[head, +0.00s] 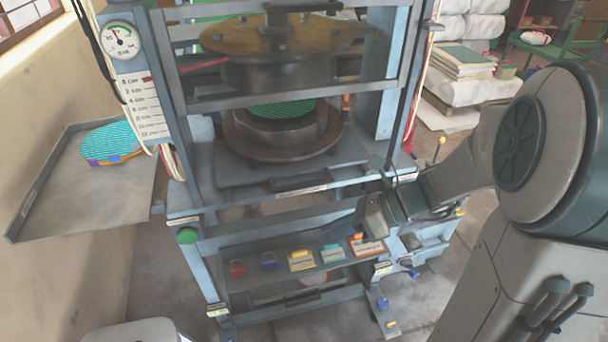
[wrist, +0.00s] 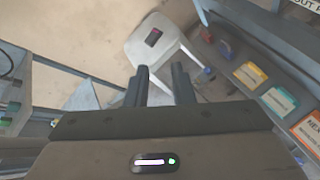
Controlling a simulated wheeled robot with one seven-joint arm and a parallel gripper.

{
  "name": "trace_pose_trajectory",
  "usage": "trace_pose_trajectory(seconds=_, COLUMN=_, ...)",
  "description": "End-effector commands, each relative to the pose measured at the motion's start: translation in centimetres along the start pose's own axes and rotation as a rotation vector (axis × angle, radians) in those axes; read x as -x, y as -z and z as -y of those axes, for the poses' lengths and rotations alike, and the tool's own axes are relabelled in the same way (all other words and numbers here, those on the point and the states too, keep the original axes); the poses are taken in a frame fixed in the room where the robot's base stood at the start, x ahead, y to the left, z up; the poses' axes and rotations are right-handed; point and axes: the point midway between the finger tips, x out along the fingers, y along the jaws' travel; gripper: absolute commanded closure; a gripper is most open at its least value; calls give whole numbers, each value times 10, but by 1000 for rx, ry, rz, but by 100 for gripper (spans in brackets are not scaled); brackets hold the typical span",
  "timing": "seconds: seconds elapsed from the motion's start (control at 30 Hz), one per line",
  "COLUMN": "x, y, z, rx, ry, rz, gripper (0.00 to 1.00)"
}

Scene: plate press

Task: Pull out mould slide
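The mould slide (head: 235,172) is a grey plate inside the press frame, under the round dark lower mould (head: 280,150) with a green ribbed top. A dark handle (head: 292,184) shows at its front edge, just above a labelled crossbar. The slide appears to sit within the frame. My gripper (head: 368,216) is in front of the press, to the right of and below the handle and apart from it. In the wrist view my gripper (wrist: 160,85) has its two dark fingers apart with nothing between them. The slide cannot be made out in the wrist view.
A shelf (head: 345,262) with several coloured blocks lies below the slide. A white stool (wrist: 155,50) stands before the press. Frame posts bound the opening.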

Motion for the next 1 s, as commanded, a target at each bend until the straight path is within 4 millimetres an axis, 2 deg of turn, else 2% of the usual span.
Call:
trace_pose_trajectory(seconds=0.03, x=-10, y=8, z=27, rx=-190, ry=-13, rz=110, gripper=78)
trace_pose_trajectory(seconds=0.2, x=-6, y=6, z=94, rx=-721, ry=-90, rz=449, gripper=78)
trace_pose_trajectory(seconds=0.3, x=3, y=10, z=126, rx=-928, ry=-144, rz=597, gripper=78)
trace_pose_trajectory(seconds=0.4, x=10, y=14, z=146, rx=-1055, ry=-186, rz=695, gripper=78)
trace_pose_trajectory(seconds=0.53, x=14, y=14, z=158, rx=-1126, ry=-215, rz=753, gripper=78)
trace_pose_trajectory(seconds=0.67, x=6, y=5, z=161, rx=-1133, ry=-220, rz=757, gripper=78)
trace_pose_trajectory(seconds=1.0, x=-47, y=-39, z=175, rx=-1129, ry=-219, rz=753, gripper=78)
